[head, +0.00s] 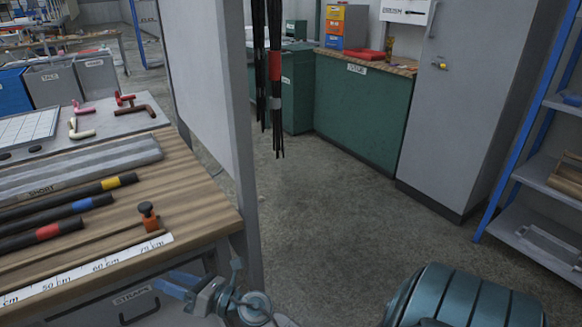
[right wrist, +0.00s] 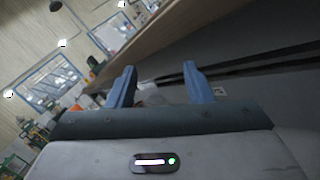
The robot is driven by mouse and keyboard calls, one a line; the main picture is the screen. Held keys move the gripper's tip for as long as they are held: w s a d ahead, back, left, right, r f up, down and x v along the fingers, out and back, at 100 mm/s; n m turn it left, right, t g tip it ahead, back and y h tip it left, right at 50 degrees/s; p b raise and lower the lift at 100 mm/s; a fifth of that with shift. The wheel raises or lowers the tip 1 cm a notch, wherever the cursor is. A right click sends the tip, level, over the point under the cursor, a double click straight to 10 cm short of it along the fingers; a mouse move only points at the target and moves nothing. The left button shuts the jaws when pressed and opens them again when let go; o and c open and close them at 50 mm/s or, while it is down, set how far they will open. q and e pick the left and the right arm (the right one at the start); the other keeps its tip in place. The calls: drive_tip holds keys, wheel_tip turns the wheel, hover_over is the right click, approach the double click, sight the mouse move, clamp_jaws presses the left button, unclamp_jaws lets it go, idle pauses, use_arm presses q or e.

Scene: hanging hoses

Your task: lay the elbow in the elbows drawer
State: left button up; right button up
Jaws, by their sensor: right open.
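Several L-shaped elbows lie on the grey board at the back of the bench: a red one (head: 124,99), a dark brown one (head: 142,109), a pink one (head: 84,107) and a cream one (head: 80,130). I cannot tell which is meant. No drawer labelled for elbows is readable; a drawer labelled STRAPS (head: 135,306) is under the bench front, seemingly closed. My right gripper (head: 176,284) is in front of that drawer, below the bench top's edge. In the right wrist view its blue fingers (right wrist: 160,85) stand apart with nothing seen held. My left gripper is out of view.
The wooden bench (head: 195,205) holds black hoses with coloured bands (head: 60,208), a ruler strip (head: 90,270) and an orange-and-brown fitting (head: 149,218). Dark hoses (head: 275,90) hang beyond a pale panel (head: 205,80). Floor (head: 330,210) is clear ahead; a grey cabinet (head: 470,100) stands right.

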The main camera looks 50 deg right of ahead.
drive_tip(key=s+d+f+m+g+h, duration=0.1)
drive_tip(key=s+d+m+h, duration=0.3)
drive_tip(key=d+m+h, duration=0.55)
drive_tip(key=s+d+m+h, duration=0.4)
drive_tip(key=m+h, duration=0.1)
drive_tip(key=m, duration=0.9)
drive_tip(key=s+a+f+m+g+y, duration=0.2)
drive_tip(key=s+f+m+g, duration=0.3)
drive_tip(key=s, duration=0.4)
drive_tip(key=s+a+f+m+g+y, duration=0.3)
drive_tip(key=s+f+g, duration=0.4)
drive_tip(key=s, duration=0.3)
drive_tip(key=shift+s+a+m+g, duration=0.3)
drive_tip(key=shift+a+m, duration=0.4)
drive_tip(key=shift+m, duration=0.35)
